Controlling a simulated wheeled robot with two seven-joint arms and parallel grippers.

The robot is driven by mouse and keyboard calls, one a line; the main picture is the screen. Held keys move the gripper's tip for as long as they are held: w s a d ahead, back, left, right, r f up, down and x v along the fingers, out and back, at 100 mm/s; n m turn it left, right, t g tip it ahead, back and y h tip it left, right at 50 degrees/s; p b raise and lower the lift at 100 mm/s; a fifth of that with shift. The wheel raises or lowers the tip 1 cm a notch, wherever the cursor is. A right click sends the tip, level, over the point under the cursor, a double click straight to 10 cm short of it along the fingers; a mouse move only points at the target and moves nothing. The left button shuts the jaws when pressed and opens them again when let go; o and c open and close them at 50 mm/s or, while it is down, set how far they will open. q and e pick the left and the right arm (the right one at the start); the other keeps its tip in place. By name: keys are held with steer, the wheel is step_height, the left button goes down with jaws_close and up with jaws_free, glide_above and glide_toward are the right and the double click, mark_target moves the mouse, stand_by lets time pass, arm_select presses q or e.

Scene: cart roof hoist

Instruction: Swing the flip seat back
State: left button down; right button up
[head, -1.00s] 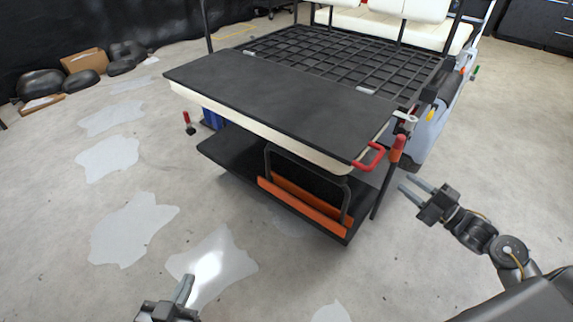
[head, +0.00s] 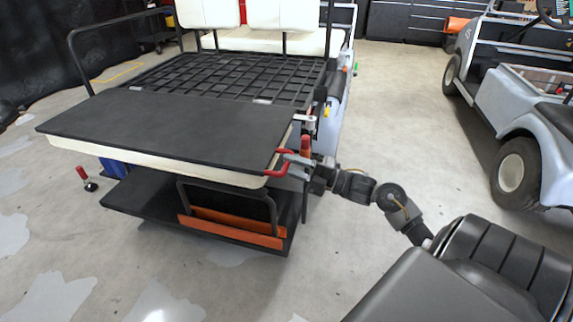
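The flip seat (head: 175,128) lies flat at the cart's rear as a black board with a cream cushion under its edge. My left gripper is out of view.
Below the seat are a black footplate (head: 140,200) and an orange-edged step frame (head: 232,226). A black grid deck (head: 225,78) and cream seats (head: 285,40) lie behind. Another cart (head: 520,130) stands at the right, with clear floor between.

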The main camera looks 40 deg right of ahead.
steer(key=shift+x, duration=0.85)
steer(key=shift+c, duration=0.3)
jaws_close()
